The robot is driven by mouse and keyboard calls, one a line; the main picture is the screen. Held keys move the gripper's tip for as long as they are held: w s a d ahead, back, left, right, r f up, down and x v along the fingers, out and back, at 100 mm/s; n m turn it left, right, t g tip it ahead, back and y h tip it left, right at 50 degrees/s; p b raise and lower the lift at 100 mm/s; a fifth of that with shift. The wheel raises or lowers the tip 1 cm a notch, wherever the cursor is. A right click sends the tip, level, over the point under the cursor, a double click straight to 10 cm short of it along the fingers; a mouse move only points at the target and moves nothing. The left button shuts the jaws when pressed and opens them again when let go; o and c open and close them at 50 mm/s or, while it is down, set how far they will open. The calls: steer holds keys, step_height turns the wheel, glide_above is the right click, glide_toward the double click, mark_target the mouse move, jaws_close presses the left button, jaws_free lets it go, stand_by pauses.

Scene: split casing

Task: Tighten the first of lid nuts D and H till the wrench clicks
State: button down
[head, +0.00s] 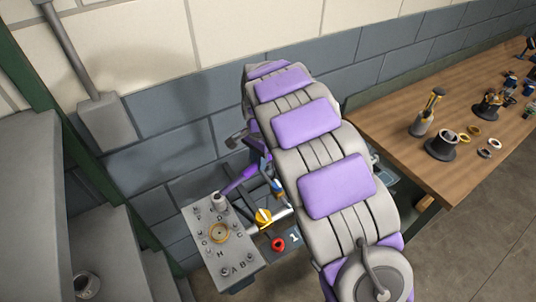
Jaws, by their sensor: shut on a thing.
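A wrench with a purple handle (237,181) slants over the far edge of the lid. Its grey head (218,201) is at a nut by D; whether it is fully seated I cannot tell. My gripper (262,166) is shut on the wrench handle, partly hidden behind my arm.
Grey stepped blocks (115,235) and the wall close in left and behind.

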steer(key=shift+a+f, duration=0.2)
steer(key=shift+a, duration=0.35)
steer(key=d, duration=0.5)
steer(key=a, duration=0.4)
steer(key=shift+a+r+p, duration=0.1)
steer(key=shift+a+p, duration=0.15)
steer(key=shift+p, duration=0.1)
steer(key=shift+d, duration=0.55)
steer(key=shift+p, duration=0.45)
steer(key=shift+s+a+p, duration=0.1)
steer(key=shift+a+p, duration=0.2)
steer(key=shift+p, duration=0.45)
steer(key=shift+d+r, duration=0.1)
steer(key=shift+d, duration=0.55)
stand_by(0.5)
